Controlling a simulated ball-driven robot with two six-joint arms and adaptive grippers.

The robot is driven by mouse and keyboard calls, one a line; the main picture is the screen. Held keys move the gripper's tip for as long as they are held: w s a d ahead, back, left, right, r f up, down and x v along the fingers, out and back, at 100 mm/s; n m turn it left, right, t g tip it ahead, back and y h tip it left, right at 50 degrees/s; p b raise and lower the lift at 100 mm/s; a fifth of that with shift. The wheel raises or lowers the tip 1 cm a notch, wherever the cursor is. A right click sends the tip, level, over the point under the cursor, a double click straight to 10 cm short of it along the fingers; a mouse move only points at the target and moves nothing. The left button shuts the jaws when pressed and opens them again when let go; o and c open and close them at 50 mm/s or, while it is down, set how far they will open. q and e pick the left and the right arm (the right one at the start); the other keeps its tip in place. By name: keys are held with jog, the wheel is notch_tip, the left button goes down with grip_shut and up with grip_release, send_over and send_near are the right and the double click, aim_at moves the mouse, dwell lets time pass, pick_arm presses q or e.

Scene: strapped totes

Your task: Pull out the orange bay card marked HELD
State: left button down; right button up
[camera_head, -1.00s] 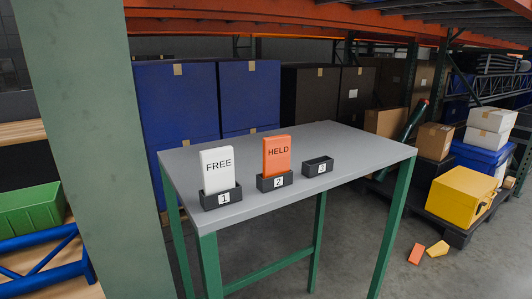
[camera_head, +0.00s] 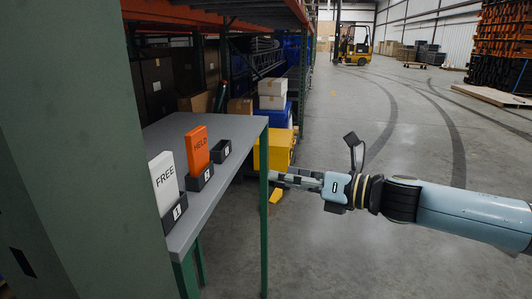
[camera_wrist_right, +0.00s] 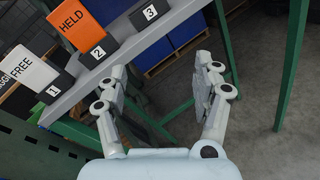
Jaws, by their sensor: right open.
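The orange card marked HELD (camera_head: 197,150) stands upright in the dark holder numbered 2 (camera_head: 201,177) on the grey table. It also shows in the right wrist view (camera_wrist_right: 75,27), up and to the left of the fingers. My right gripper (camera_head: 276,179) is outside the table's right edge in the head view, apart from the card. In the right wrist view my right gripper (camera_wrist_right: 160,92) is open, with nothing between its fingers. My left gripper is not in view.
A white card marked FREE (camera_head: 163,183) stands in holder 1 (camera_head: 175,212). Holder 3 (camera_head: 221,151) is empty. A green post (camera_head: 80,140) blocks the left side. Green table legs (camera_head: 264,215) stand near my right gripper. Open floor lies to the right.

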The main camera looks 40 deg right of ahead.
aim_at(201, 143)
jog(key=s+a+r+n+g+y, duration=0.1)
jog(key=s+a+r+n+y, duration=0.1)
jog(key=a+r+n+y, duration=0.4)
pick_arm(q)
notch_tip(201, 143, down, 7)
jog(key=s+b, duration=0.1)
jog(key=b, duration=0.6)
pick_arm(e)
jog(key=w+a+r+p, duration=0.1)
jog(key=w+a, duration=0.1)
jog(key=w, duration=0.1)
jog(key=w+a+r+n+h+p, duration=0.1)
jog(key=w+a, duration=0.2)
jog(key=w+a+n+p, duration=0.1)
jog(key=w+a, duration=0.2)
jog(key=shift+r+h+p, duration=0.3)
jog(key=shift+r, duration=0.1)
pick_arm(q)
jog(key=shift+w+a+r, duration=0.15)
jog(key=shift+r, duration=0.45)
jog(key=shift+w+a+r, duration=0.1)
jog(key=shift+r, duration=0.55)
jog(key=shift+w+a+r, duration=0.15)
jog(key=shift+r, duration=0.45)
pick_arm(e)
jog(key=shift+x, duration=0.9)
jog(key=shift+f, duration=0.2)
jog(key=shift+c, duration=0.4)
